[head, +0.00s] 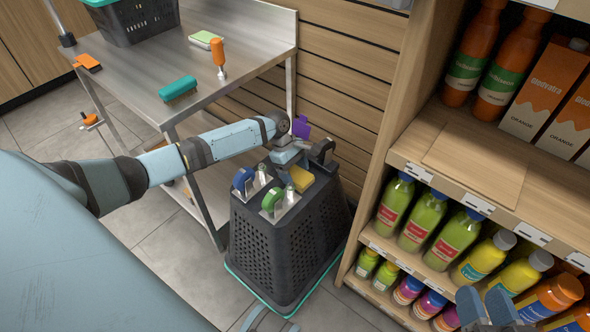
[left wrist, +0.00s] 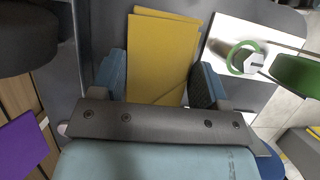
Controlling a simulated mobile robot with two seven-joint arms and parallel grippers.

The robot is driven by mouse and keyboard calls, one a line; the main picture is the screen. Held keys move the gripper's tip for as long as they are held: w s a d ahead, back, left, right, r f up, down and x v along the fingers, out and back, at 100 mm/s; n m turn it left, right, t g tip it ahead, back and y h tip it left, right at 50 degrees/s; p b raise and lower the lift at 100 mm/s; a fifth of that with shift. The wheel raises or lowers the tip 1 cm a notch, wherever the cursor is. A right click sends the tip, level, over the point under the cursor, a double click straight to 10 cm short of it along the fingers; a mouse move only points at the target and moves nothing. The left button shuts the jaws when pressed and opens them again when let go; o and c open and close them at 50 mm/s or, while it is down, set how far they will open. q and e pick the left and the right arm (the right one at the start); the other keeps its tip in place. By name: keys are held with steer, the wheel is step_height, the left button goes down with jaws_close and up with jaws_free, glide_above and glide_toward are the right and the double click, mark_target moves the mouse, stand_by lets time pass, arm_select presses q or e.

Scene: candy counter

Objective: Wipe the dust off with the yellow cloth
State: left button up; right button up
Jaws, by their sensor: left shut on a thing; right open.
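The yellow cloth (head: 301,179) lies at the top of a dark perforated bin-like stand (head: 262,245), among tools. My left gripper (head: 290,168) is over the stand and shut on the cloth. In the left wrist view the folded yellow cloth (left wrist: 160,55) sits between the two blue fingers of my left gripper (left wrist: 158,80). Whether the cloth still touches the stand's top is unclear. My right gripper (head: 485,306) is at the lower right, open and empty, in front of the bottle shelves. I cannot make out any dust.
A blue-handled scraper (head: 244,180) and a green-handled one (head: 273,200) stand beside the cloth. A steel table (head: 150,55) holds a teal brush (head: 178,88) and an orange-handled tool (head: 219,58). The wooden shelf (head: 480,165) has a bare stretch between bottles and cartons.

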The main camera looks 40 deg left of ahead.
arm_select(q)
steer(key=shift+s+r+p, duration=0.2)
steer(key=shift+s+p, duration=0.3)
steer(key=shift+p, duration=0.45)
steer(key=shift+s+f, duration=0.15)
steer(key=shift+w+f, duration=0.15)
steer(key=shift+w, duration=0.75)
steer(key=shift+w+p, duration=0.5)
steer(key=shift+w, duration=0.05)
steer(key=s+p, duration=0.1)
steer(key=p, duration=0.2)
steer(key=shift+s+r, duration=0.3)
steer(key=shift+s, duration=0.05)
steer(key=shift+s+f+p, duration=0.1)
steer(key=shift+s+p, duration=0.4)
steer(key=shift+p, duration=0.25)
steer(key=shift+s, duration=0.15)
steer(key=shift+f, duration=0.15)
steer(key=shift+w+f+b, duration=0.2)
steer(key=shift+w+b, duration=0.1)
steer(key=shift+w, duration=0.6)
steer(key=shift+w+r, duration=0.1)
steer(key=shift+w, duration=0.45)
